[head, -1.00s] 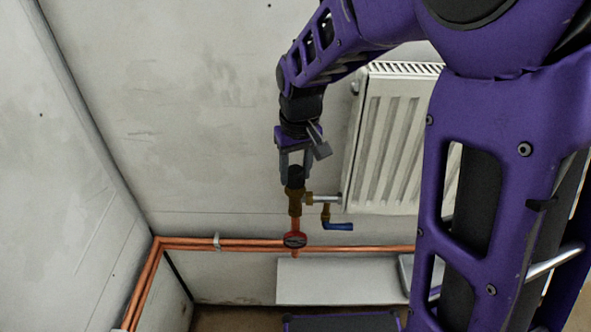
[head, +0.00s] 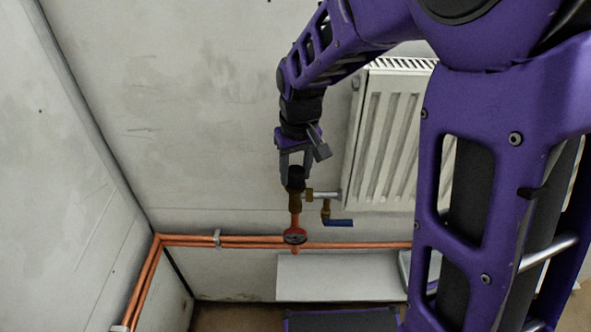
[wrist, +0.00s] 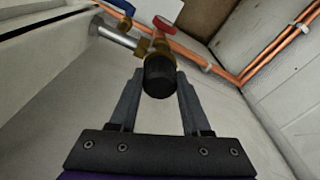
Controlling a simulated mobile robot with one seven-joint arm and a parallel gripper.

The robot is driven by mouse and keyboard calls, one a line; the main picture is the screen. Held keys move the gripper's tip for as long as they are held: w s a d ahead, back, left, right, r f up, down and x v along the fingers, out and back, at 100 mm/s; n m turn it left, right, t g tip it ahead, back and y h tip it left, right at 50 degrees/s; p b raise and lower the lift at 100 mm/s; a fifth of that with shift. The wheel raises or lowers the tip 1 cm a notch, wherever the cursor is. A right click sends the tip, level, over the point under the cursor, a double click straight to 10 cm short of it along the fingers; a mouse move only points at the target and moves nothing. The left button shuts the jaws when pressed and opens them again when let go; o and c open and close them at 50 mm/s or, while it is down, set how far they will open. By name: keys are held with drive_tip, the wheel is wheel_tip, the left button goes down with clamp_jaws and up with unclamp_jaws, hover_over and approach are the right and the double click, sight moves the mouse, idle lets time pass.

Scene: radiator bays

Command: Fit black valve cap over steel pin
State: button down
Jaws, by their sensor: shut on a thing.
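The black valve cap (head: 296,177) sits at the top of the brass valve body (head: 295,201), upright and in line with it in the head view. My gripper (head: 295,168) points down from above and is shut on the cap. In the wrist view the round black cap (wrist: 159,76) lies between the tips of my two grey fingers (wrist: 158,88), with the brass valve (wrist: 158,48) directly beyond it. The steel pin cannot be seen; the cap and brass hide that spot. I cannot tell how far the cap is down over it.
A white radiator (head: 393,135) stands right of the valve, joined by a steel pipe (head: 327,195). A blue-handled tap (head: 338,222) hangs below that. A red-rimmed gauge (head: 295,236) and copper pipes (head: 190,241) run below. The wall left of my gripper is clear.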

drive_tip(key=shift+f, duration=0.3)
idle(0.4)
unclamp_jaws()
idle(0.5)
drive_tip(key=shift+r, duration=0.1)
drive_tip(key=shift+r+p, duration=2.1)
drive_tip(key=shift+r, duration=0.45)
